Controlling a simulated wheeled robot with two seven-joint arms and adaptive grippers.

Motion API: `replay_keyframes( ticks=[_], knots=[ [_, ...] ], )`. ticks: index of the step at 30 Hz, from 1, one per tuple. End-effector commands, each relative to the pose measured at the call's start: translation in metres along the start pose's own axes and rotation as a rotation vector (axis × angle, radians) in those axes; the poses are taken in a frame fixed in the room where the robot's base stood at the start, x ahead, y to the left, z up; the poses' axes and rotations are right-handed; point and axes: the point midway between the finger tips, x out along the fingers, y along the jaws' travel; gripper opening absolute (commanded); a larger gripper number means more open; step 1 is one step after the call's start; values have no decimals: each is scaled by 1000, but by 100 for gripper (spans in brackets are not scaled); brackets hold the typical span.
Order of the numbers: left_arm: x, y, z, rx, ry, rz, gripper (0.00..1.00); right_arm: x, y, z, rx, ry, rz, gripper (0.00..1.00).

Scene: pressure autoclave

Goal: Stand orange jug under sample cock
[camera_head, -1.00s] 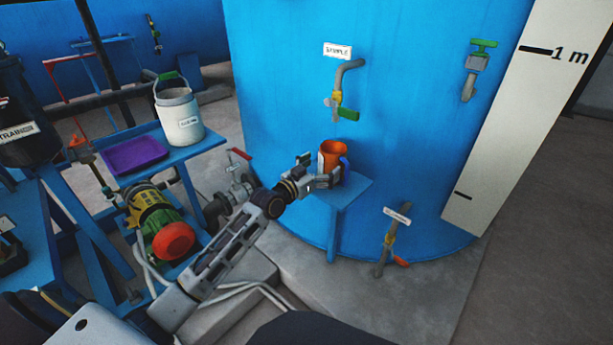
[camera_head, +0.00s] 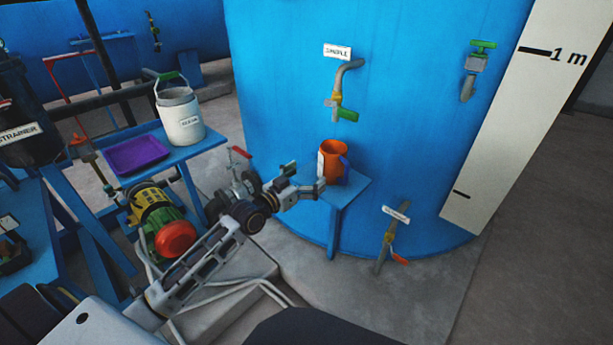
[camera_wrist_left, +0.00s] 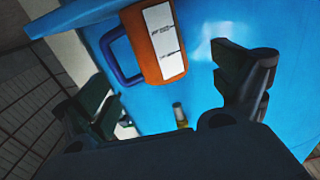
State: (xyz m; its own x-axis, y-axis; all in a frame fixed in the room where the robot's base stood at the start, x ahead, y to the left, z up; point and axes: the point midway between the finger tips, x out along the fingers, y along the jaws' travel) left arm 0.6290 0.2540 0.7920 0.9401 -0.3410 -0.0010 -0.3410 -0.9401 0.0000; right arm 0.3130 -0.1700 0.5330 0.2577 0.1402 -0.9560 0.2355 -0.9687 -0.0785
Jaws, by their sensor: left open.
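The orange jug (camera_head: 333,162) stands upright on a small blue stand (camera_head: 345,192) against the blue tank, below the sample cock (camera_head: 338,104) with its green handle. Its blue handle is on its right side. My left gripper (camera_head: 308,181) is open and empty, to the left of the jug and apart from it. In the left wrist view the orange jug (camera_wrist_left: 154,42), with a white label and blue handle, is beyond the open fingers of my left gripper (camera_wrist_left: 170,95). My right gripper is not in view.
A white can (camera_head: 180,117) and a purple tray (camera_head: 136,154) are on a blue table at the left. A yellow and green pump (camera_head: 158,218) sits below. A lower cock (camera_head: 388,242) with an orange handle is right of the stand.

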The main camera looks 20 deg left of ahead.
Motion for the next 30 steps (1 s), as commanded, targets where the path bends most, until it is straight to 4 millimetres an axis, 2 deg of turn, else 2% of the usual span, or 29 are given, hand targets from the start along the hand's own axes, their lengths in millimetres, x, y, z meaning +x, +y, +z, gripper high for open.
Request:
replay_keyframes(
  ticks=[23,26,30],
  knots=[
    [-2,1,1,-1,-4,1,96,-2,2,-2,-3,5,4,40],
    [-4,6,8,-2,-25,5,96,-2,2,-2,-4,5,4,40],
    [-11,21,32,-9,-98,16,96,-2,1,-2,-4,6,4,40]
  ],
)
